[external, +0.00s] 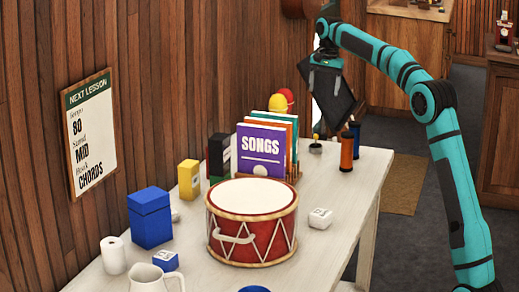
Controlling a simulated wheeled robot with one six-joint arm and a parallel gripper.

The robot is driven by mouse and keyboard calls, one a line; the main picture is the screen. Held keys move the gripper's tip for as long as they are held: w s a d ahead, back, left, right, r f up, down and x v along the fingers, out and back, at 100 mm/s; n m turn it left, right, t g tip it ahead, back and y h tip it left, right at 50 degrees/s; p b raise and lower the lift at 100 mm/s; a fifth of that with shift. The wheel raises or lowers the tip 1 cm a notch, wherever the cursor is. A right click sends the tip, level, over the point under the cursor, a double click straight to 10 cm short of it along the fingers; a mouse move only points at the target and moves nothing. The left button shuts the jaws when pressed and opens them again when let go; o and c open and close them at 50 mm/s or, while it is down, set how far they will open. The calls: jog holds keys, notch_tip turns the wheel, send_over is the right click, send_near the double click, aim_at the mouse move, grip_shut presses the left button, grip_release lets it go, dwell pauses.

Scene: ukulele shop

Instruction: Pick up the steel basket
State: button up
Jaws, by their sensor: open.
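I cannot make out a steel basket in the external view.
On the white table (325,243), a red drum (252,222) stands in front of upright songbooks (262,151). Blue (150,218), yellow (188,179) and dark boxes line the wall side. A white jug (155,277) is at the near end. The right edge has free room.

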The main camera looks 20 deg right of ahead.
aim_at(316, 139)
jog(key=shift+m+g, duration=0.3)
jog(key=shift+g, duration=0.4)
jog(key=f, duration=0.7)
jog(key=a+f, duration=0.1)
jog(key=f, duration=0.5)
jog(key=w+a+f, duration=0.1)
jog(key=f, duration=0.6)
jog(key=shift+a+f, duration=0.1)
jog(key=shift+f, duration=0.25)
jog(key=shift+w, duration=0.1)
jog(key=c, duration=1.1)
